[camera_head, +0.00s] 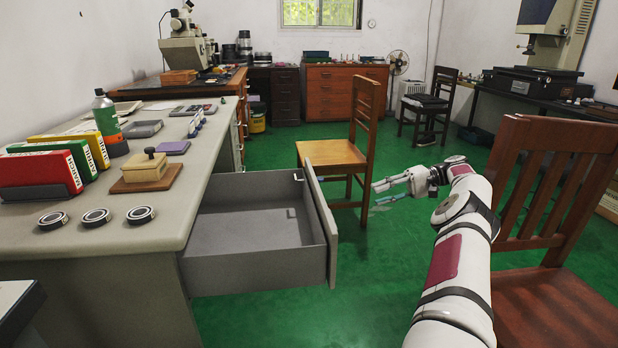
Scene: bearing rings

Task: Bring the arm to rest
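My arm reaches in from the lower right, over the green floor, right of the open drawer. My gripper (381,194) is at its far end, pointing left, with its two fingers apart and nothing seen between them. It is in the air near the wooden chair, apart from the desk. Three bearing rings (53,220), (95,217), (140,214) lie flat in a row near the front of the grey desk (190,190).
The grey drawer (255,262) is pulled out and looks empty; its front panel (322,225) stands left of my gripper. A wooden chair (345,150) stands just behind my gripper. A darker chair (550,300) is close to my arm's right. Green floor lies open between.

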